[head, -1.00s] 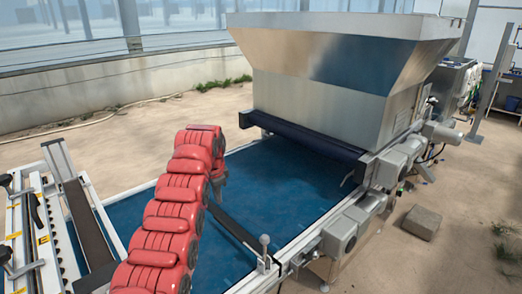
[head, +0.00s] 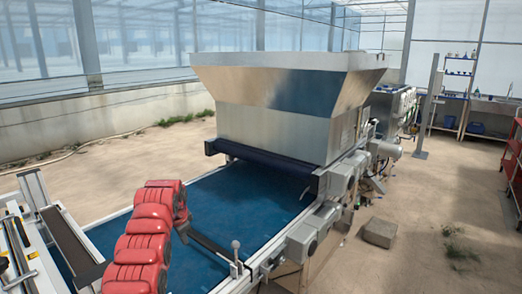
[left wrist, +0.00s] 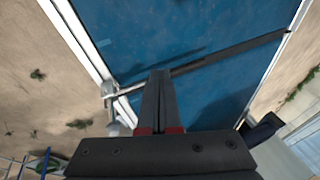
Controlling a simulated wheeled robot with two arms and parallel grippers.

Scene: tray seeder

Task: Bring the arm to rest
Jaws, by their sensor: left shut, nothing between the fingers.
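My left arm (head: 145,240), in red segments, reaches over the blue belt (head: 235,205) of the seeder in the head view. The left gripper (left wrist: 160,75) shows in the left wrist view as two dark fingers pressed together with nothing between them. It is over the belt, near a dark bar (left wrist: 235,53) that lies across it. My right gripper is in neither view.
A large metal hopper (head: 285,105) stands over the belt's far end. A lever with a round knob (head: 236,246) stands at the belt's right edge. A slatted frame (head: 25,240) is at the left. A block (head: 380,232) lies on open floor at right.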

